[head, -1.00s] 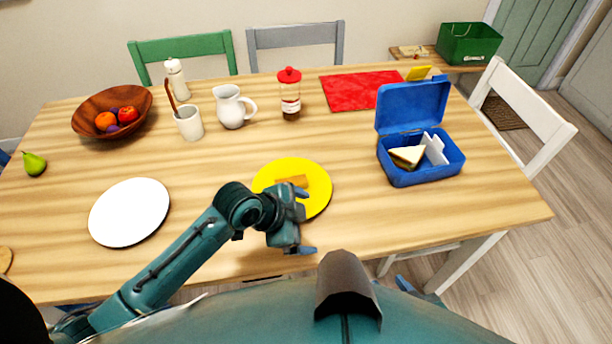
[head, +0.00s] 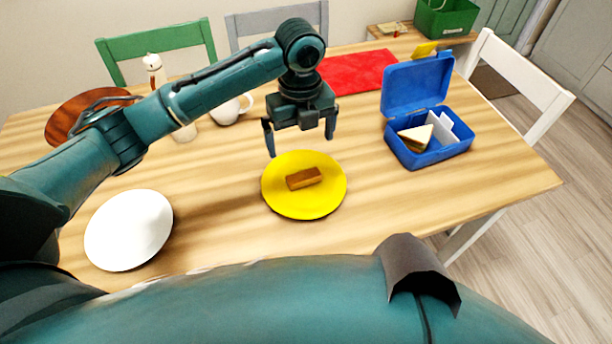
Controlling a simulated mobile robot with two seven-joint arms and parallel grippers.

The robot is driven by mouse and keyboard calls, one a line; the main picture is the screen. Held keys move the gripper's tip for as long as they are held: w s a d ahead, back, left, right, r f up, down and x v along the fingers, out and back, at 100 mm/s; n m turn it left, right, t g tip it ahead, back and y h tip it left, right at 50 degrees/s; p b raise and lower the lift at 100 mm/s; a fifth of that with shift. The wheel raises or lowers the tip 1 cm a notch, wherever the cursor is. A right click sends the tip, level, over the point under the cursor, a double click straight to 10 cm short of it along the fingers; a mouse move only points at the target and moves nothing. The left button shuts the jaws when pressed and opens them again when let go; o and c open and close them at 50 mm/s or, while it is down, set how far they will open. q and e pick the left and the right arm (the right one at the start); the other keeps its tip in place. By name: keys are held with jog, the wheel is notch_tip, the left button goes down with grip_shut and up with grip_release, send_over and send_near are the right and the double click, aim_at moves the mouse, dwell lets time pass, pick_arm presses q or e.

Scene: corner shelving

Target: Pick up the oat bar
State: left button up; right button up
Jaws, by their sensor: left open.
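The oat bar (head: 304,178) is a small brown block lying on the yellow plate (head: 307,205) in the middle of the table. My left gripper (head: 301,146) is open and empty, with its fingers pointing down. It shows above the far edge of the yellow plate, higher in the picture than the oat bar and apart from it. The oat bar is in full view. My right gripper is not in view.
A blue lunch box (head: 443,155) with its lid up holds a sandwich (head: 415,138) to the right. A white plate (head: 129,232) lies at the left. My left arm partly hides the wooden bowl (head: 75,112) and the white jug (head: 228,112). A red mat (head: 360,70) lies behind.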

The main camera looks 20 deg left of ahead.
aim_at(304, 177)
pick_arm(q)
jog(key=f, duration=1.1)
jog(key=shift+d+f, duration=0.15)
jog(key=shift+d, duration=0.1)
jog(key=c, duration=0.7)
